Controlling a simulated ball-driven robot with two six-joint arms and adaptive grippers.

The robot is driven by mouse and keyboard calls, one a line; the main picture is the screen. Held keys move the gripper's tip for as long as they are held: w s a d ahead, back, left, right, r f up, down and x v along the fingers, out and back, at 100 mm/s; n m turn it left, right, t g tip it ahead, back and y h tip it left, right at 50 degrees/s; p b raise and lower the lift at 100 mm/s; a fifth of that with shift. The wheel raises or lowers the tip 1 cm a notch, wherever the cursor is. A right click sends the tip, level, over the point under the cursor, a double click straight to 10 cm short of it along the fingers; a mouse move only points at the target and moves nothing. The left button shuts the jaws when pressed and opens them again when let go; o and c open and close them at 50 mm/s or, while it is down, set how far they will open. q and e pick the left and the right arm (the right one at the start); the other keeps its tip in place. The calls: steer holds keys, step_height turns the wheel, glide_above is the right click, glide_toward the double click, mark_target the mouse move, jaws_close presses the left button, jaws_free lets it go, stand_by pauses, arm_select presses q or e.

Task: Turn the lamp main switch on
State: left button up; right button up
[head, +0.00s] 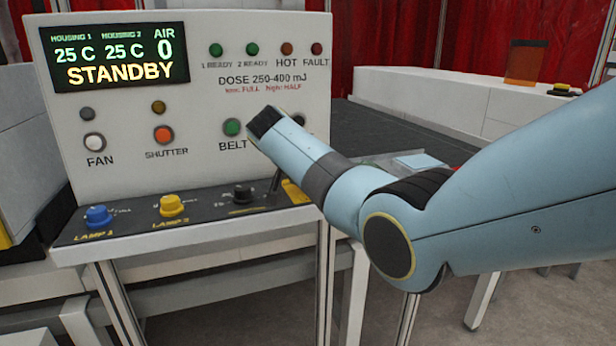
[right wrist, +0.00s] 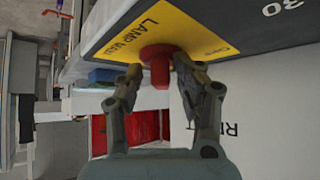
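The lamp main switch (right wrist: 158,66) is a red rotary knob on a yellow plate lettered "LAMP MAIN" in the right wrist view. In the head view part of the yellow plate (head: 294,192) shows at the panel's right end, and my arm hides the knob. My right gripper (right wrist: 158,78) is at the knob, with one finger on each side of it. The fingers are spread and gaps seem to show beside the knob's grip; contact is not clear. In the head view my right arm hides most of this gripper. My left gripper is not in view.
The upright panel has a display (head: 118,58) reading STANDBY, a white fan button (head: 94,142), an orange shutter button (head: 163,134) and a green belt button (head: 232,127). Blue (head: 98,216), yellow (head: 172,205) and black (head: 242,192) knobs stand on the sloped shelf left of the plate.

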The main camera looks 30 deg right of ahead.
steer(key=shift+a+r, duration=0.1)
steer(key=shift+r, duration=0.1)
steer(key=v, duration=1.1)
steer(key=shift+s+a+r, duration=0.15)
steer(key=shift+a+r, duration=0.05)
steer(key=shift+f, duration=0.1)
